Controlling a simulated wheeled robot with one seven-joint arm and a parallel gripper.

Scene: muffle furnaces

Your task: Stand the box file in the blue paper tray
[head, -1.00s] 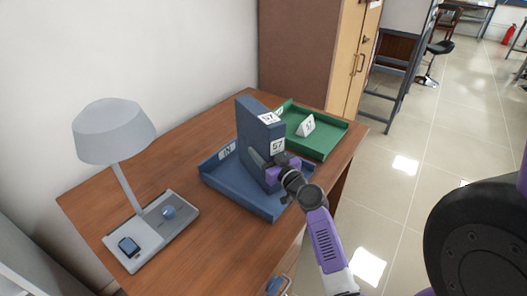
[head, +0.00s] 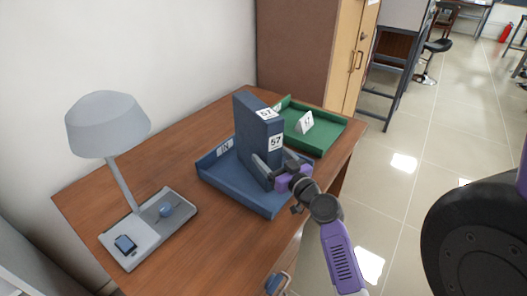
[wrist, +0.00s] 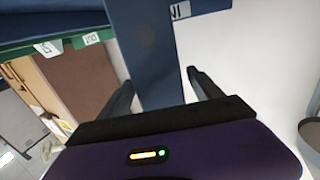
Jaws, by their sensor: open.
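The dark blue box file (head: 256,140), labelled 57, stands upright in the blue paper tray (head: 218,179), which bears an IN label. In the wrist view the file (wrist: 146,45) rises between the two fingers of my gripper. My gripper (head: 268,171) is open at the file's near lower end, with a finger on either side of it. In the wrist view the fingers (wrist: 160,90) look apart from the file. The file's bottom edge is partly hidden by my gripper and the tray wall.
A green tray (head: 335,131) with a white tent card (head: 305,122) stands behind the blue one. A grey lamp (head: 108,125) on a base (head: 148,238) stands at the left of the wooden desk (head: 82,200). A brown cabinet (head: 305,50) is behind.

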